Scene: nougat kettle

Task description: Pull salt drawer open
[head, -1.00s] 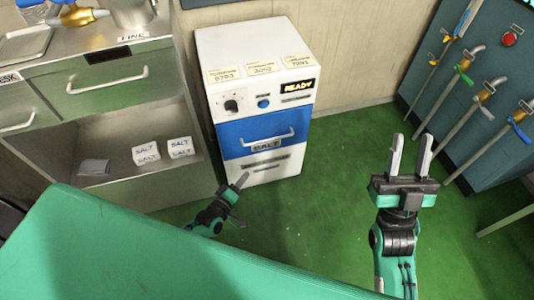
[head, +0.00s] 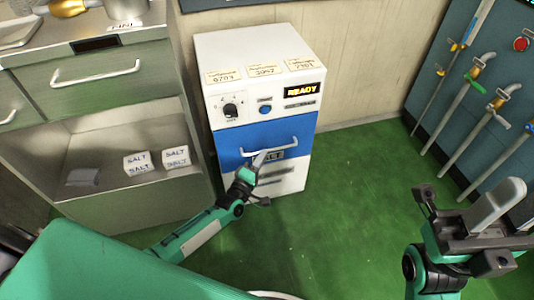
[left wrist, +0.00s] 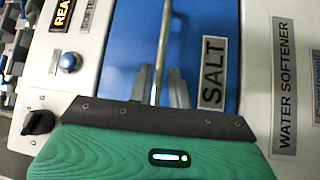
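The salt drawer (head: 232,142) is the blue front of a white water softener cabinet (head: 214,70), and it looks shut. Its pale bar handle (head: 285,146) runs across the front above the SALT label; the bar also shows in the left wrist view (left wrist: 166,30), beside the SALT label (left wrist: 213,73). My left gripper (head: 265,157) is at the handle. In the left wrist view its two fingers (left wrist: 160,78) stand apart on either side of the bar, with a gap at the right finger. My right gripper (head: 508,192) is at the right, away from the cabinet; its finger gap is unclear.
A steel counter (head: 100,110) with a drawer handle stands left of the cabinet, with white SALT blocks (head: 138,163) on its lower shelf. A blue-grey panel with pipes and valves (head: 480,110) is at the right. The green floor (head: 350,180) between is clear.

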